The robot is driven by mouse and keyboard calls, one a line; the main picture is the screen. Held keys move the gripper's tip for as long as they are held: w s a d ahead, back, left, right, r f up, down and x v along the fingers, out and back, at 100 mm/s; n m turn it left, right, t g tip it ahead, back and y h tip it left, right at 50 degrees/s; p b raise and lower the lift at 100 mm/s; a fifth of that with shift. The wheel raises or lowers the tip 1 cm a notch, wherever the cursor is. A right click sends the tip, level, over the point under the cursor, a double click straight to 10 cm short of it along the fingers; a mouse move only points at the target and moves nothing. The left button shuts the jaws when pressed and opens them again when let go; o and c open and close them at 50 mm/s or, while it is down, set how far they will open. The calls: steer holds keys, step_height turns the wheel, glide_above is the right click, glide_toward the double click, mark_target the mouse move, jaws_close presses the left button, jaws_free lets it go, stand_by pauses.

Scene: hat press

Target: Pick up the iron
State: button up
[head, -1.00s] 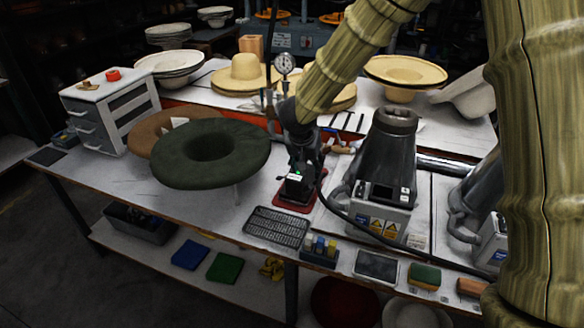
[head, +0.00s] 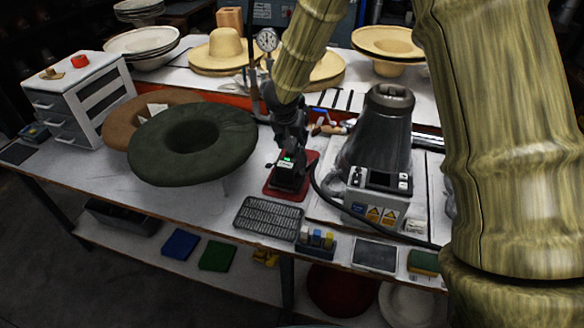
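The iron (head: 288,172) appears as a small dark block with a lit green spot and a pale label. It sits on a red pad (head: 268,190) at the middle of the bench. My gripper (head: 290,146) is dark and points down directly over the iron's top. The two overlap in the head view, so I cannot tell whether they touch. The fingers are dark and small, and their opening is hidden.
A grey cone-shaped machine (head: 378,135) with a control box stands close right of the iron. A black cable runs between them. A green felt hat (head: 193,145) is to the left. A dark grid mat (head: 268,218) and a small block holder (head: 316,243) lie in front.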

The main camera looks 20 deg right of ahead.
mark_target(291, 149)
steer(key=w+f, duration=0.4)
steer(key=f, duration=0.1)
steer(key=shift+w+p, duration=0.15)
steer(key=shift+p, duration=0.25)
steer(key=shift+s+d+f, duration=0.25)
steer(key=shift+s+f, duration=0.1)
steer(key=shift+f, duration=0.05)
steer(key=shift+s+d, duration=0.1)
steer(key=shift+s, duration=0.15)
steer(key=shift+d+f, duration=0.1)
steer(key=shift+f, duration=0.05)
steer(key=shift+w+f, duration=0.55)
steer(key=shift+w, duration=0.1)
steer(key=shift+s+r, duration=0.3)
steer(key=shift+r, duration=0.05)
steer(key=c, duration=0.7)
steer(key=shift+f, duration=0.1)
jaws_close()
steer(key=shift+w, duration=0.2)
